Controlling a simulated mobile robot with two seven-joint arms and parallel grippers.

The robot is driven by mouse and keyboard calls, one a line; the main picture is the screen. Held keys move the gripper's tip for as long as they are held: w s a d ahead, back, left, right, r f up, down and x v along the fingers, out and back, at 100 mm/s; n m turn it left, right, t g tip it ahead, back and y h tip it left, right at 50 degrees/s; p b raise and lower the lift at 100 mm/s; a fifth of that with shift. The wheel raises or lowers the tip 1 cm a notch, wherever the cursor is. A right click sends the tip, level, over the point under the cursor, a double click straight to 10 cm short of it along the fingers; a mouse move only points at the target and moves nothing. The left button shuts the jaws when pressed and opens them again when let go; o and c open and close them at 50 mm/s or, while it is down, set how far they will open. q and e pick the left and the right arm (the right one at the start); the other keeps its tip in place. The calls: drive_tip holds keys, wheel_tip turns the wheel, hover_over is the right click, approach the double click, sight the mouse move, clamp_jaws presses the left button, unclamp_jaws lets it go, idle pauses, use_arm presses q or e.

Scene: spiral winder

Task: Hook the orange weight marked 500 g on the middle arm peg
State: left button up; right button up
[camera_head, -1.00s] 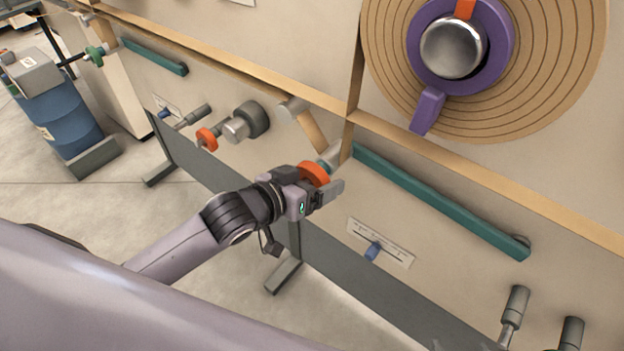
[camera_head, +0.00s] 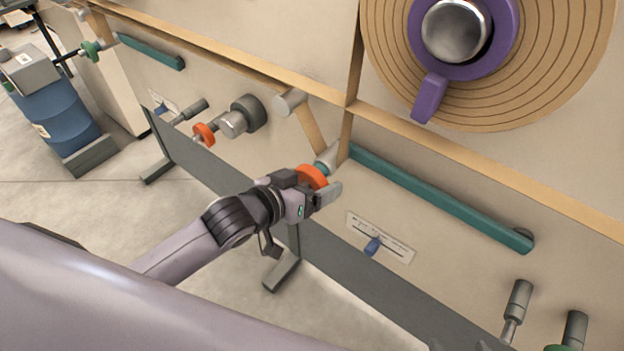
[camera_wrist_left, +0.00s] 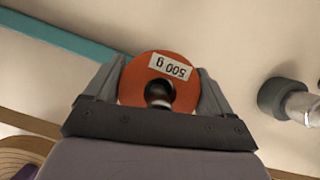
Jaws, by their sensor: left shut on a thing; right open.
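The orange weight (camera_head: 314,174) is a thick disc with a hole. In the left wrist view its label reads 500 g upside down (camera_wrist_left: 170,66). My left gripper (camera_head: 322,192) is shut on the weight, with one finger on each side of it in the wrist view (camera_wrist_left: 158,95). A grey peg with a teal band (camera_head: 327,158) sits right behind the weight, at the lower end of a slanted wooden arm (camera_head: 311,128). A dark, round end shows in the weight's hole. I cannot tell whether the weight is around the peg. My right gripper is not in view.
Another orange disc (camera_head: 204,134) sits on a peg to the left, beside a grey cylinder (camera_head: 234,123). A grooved wooden disc (camera_head: 560,60) is above.

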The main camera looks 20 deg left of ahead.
use_arm(q)
drive_tip(key=shift+f+b, duration=1.45)
drive_tip(key=shift+f, duration=1.3)
drive_tip(key=o, duration=1.7)
drive_tip(key=shift+p+v, duration=0.55)
drive_tip(key=shift+v, duration=3.05)
use_arm(e)
drive_tip(key=shift+w+a+f, duration=0.2)
drive_tip(key=shift+a+f, duration=0.1)
drive_tip(key=shift+a, duration=0.05)
